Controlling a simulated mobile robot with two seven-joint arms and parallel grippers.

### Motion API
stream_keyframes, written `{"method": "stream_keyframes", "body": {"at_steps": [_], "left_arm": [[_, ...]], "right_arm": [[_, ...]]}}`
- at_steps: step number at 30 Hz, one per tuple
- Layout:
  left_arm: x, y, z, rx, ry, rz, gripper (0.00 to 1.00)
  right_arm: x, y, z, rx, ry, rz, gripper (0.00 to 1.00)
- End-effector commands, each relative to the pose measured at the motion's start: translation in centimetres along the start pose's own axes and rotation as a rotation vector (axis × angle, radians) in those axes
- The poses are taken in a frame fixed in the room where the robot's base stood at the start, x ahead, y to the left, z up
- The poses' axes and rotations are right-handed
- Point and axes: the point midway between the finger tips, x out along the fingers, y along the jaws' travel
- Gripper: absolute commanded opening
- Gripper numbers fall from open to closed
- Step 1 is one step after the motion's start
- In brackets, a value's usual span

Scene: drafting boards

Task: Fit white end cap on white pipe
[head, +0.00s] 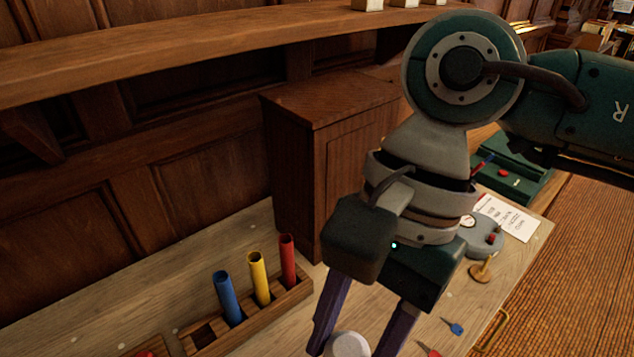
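A white end cap (347,345) shows at the bottom edge, between the two purple fingers of my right gripper (352,340). The fingers stand apart with the cap nearly filling the space between them. The frame cuts off the lower part of the cap and the right finger's tip, so I cannot tell whether the fingers grip it. No white pipe is visible. My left gripper is out of view.
A wooden rack (204,334) holds upright blue (227,299), yellow (259,279) and red (289,261) tubes, with an empty slot at its left. A wooden cabinet (292,170) stands behind. A blue key-like piece (455,327) lies at right.

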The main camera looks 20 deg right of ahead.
Motion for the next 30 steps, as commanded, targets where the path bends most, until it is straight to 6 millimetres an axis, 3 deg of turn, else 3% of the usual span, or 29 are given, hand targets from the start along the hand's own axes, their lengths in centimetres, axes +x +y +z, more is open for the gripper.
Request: {"method": "stream_keyframes", "body": {"at_steps": [8, 22, 30], "left_arm": [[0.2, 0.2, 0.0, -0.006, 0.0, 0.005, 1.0], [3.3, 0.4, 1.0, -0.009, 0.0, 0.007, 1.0], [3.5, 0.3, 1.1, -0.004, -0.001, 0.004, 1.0]], "right_arm": [[1.0, 0.1, -0.1, 0.041, 0.001, -0.017, 0.0], [5.7, 0.1, -2.0, 0.038, -0.001, -0.015, 0.0], [6.2, 0.1, -2.3, 0.037, 0.001, -0.015, 0.0]]}}
